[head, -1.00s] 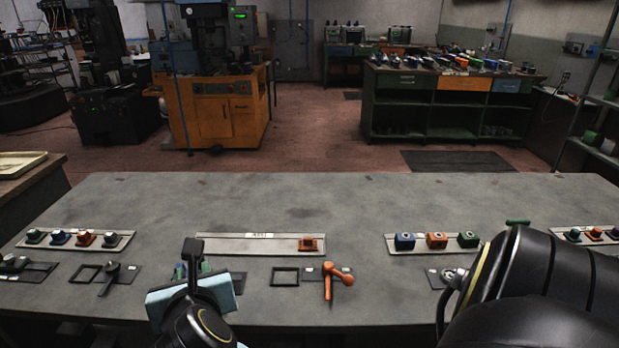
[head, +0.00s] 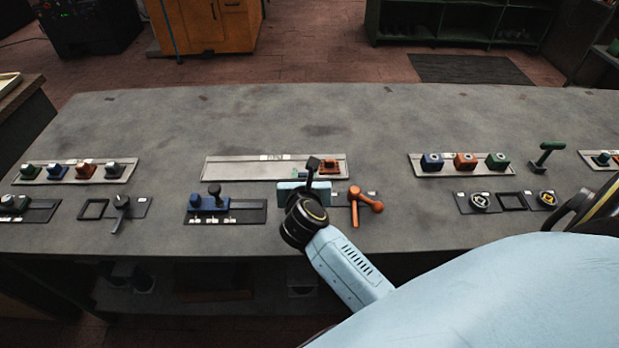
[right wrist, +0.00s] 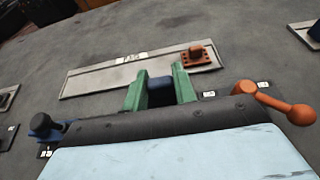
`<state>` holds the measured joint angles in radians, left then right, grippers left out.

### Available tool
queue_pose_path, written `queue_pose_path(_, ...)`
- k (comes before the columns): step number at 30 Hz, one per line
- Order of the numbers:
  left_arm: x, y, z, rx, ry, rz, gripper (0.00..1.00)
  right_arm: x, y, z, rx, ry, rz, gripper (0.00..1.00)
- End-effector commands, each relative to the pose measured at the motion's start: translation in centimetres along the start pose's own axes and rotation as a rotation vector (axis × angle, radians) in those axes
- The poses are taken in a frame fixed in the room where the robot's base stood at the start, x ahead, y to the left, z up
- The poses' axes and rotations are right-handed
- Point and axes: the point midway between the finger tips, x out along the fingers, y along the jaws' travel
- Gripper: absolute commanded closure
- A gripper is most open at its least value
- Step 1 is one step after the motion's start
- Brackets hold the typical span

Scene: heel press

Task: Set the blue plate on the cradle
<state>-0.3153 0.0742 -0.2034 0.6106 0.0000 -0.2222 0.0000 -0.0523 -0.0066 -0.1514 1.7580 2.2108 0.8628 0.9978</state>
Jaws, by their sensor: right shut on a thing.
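My right gripper (head: 302,176) is low over the middle of the bench, in front of the long pale tray. In the right wrist view its green fingers (right wrist: 162,92) are closed on a small dark blue piece (right wrist: 160,93), which I take to be the blue plate. Most of the piece is hidden by the fingers and gripper body. A blue fixture (head: 208,206) with a dark knob stands on a dark base to the left. The gripper covers the spot just left of the orange lever (head: 365,205); I cannot tell which part is the cradle. My left gripper is out of view.
The long tray (head: 240,168) holds an orange piece (head: 328,167) at its right end. A tray with blue, orange and green blocks (head: 465,162) is at right. The bench behind is clear.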

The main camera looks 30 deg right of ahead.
Motion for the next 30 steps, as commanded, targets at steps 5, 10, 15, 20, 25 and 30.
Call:
queue_pose_path(5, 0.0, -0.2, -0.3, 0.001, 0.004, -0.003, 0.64, 1.4, -1.0, -2.1, 0.007, 0.012, 0.006, 1.0)
queue_pose_path(10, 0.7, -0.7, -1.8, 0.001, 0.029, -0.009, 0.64, 1.7, -1.0, -2.8, 0.008, 0.012, 0.008, 1.0)
queue_pose_path(15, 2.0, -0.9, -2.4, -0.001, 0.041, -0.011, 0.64, 2.2, -1.0, -3.9, 0.008, 0.012, 0.007, 1.0)
queue_pose_path(20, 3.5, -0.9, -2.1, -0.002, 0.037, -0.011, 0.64, 2.7, -1.0, -5.2, 0.008, 0.011, 0.008, 1.0)
queue_pose_path(25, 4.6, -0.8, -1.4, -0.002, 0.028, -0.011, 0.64, 3.0, -0.9, -6.2, 0.009, 0.013, 0.007, 1.0)
queue_pose_path(30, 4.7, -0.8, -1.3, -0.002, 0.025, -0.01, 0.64, 3.2, -0.9, -6.6, 0.009, 0.012, 0.007, 1.0)
